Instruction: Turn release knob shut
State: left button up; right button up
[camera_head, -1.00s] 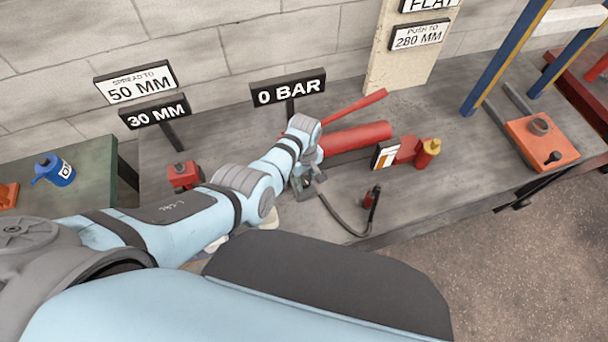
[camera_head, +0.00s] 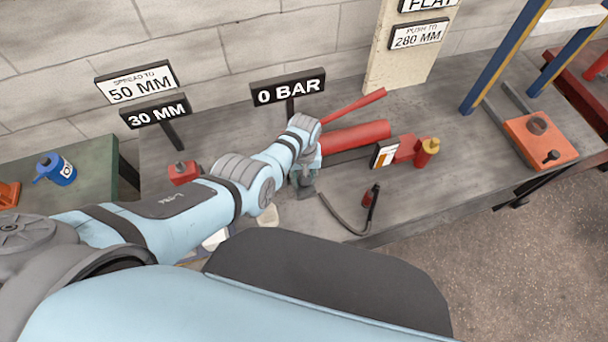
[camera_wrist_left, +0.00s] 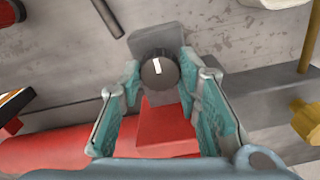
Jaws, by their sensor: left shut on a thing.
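The release knob (camera_wrist_left: 159,72) is a dark round knob with a white mark, which points nearly straight up in the left wrist view. It sits at the end of a red pump block (camera_wrist_left: 168,128). My left gripper (camera_wrist_left: 160,80) has its teal-padded fingers on both sides of the knob and is shut on it. In the head view my left gripper (camera_head: 304,184) is at the near end of the red pump cylinder (camera_head: 355,137), and the arm and gripper hide the knob there. My right gripper is not in view.
A sign (camera_head: 288,89) behind the pump reads 0 BAR. A red pump lever (camera_head: 355,105) slopes up to the right. A dark hose (camera_head: 343,220) curves over the bench's front. A red block with a yellow cap (camera_head: 427,150) stands at the right.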

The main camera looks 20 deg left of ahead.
pick_arm(q)
jog(key=o, duration=1.1)
jog(key=shift+o, duration=0.2)
jog(key=shift+r, duration=0.1)
notch_tip(320, 180, up, 12)
